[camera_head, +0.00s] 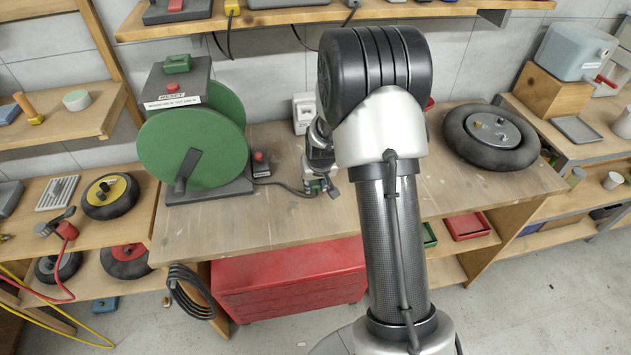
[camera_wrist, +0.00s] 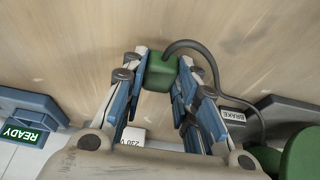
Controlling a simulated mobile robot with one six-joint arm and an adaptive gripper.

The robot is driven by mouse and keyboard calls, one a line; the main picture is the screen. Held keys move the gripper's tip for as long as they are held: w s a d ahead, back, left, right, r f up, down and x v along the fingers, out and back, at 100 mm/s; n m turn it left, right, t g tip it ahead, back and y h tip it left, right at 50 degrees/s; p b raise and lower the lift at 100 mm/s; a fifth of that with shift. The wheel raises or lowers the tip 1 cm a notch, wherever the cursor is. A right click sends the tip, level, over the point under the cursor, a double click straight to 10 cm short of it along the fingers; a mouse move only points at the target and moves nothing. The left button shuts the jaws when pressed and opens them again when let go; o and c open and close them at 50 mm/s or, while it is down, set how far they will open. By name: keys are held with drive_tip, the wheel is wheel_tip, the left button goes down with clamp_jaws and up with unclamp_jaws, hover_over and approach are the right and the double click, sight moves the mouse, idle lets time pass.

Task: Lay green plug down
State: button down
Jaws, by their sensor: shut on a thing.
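The green plug (camera_wrist: 161,74) sits between the fingertips of my gripper (camera_wrist: 164,62) in the wrist view, with the wooden bench top behind it. My gripper is shut on it. A dark cable (camera_wrist: 212,62) leaves the plug and curves to the right. In the head view my gripper (camera_head: 322,184) is low over the middle of the bench (camera_head: 240,228), right of the green reel (camera_head: 193,140). The plug is small and mostly hidden there. I cannot tell whether it touches the bench.
A brake box (camera_head: 261,163) with a red button stands beside the reel. A white socket box (camera_head: 303,108) is at the back of the bench, partly behind my arm. A black wheel (camera_head: 490,137) lies at the right. The front of the bench is clear.

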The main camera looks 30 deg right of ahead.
drive_tip(key=shift+f+b, duration=0.4)
drive_tip(key=shift+f, duration=0.15)
drive_tip(key=c, duration=1.2)
unclamp_jaws()
drive_tip(key=s+a+r, duration=0.3)
drive_tip(key=s+r, duration=0.2)
drive_tip(key=r, duration=0.3)
drive_tip(key=s+a+r+n, duration=0.1)
drive_tip(key=s+a+r, duration=0.35)
drive_tip(key=r, duration=0.25)
drive_tip(key=s+a+r, duration=0.3)
drive_tip(key=s+r, duration=0.3)
drive_tip(key=r, duration=0.2)
drive_tip(key=s+a+r, duration=0.1)
drive_tip(key=s, duration=0.4)
drive_tip(key=s+a+r+n, duration=0.1)
drive_tip(key=s+a, duration=0.1)
drive_tip(key=s, duration=0.4)
drive_tip(key=s+a+r+n+y, duration=0.1)
drive_tip(key=s+a, duration=0.1)
drive_tip(key=s, duration=0.3)
drive_tip(key=shift+s+a, duration=0.25)
drive_tip(key=shift+s, duration=0.05)
